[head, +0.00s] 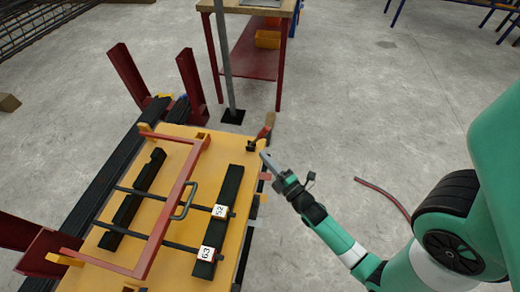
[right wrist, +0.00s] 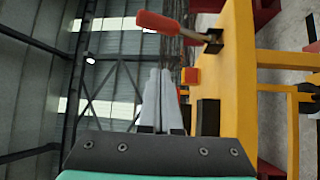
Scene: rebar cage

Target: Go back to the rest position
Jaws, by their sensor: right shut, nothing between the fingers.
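My right gripper (head: 268,160) is shut and empty beside the right edge of the yellow table (head: 165,250), close to its far right corner. Its closed fingers also show in the right wrist view (right wrist: 160,100), next to the yellow table frame (right wrist: 237,90). A clamp with a red handle (head: 264,131) sits at that corner, just beyond the fingertips. In the right wrist view the red handle (right wrist: 160,22) is above the fingers, apart from them. My left gripper does not show in either view.
A red frame with a handle (head: 184,200) lies over two dark bars on the table. Blocks marked 52 (head: 220,212) and 63 (head: 207,254) sit on rods. A red-legged workbench (head: 250,50) and a grey post (head: 226,60) stand behind. The floor at right is mostly clear, with a red hose (head: 385,192).

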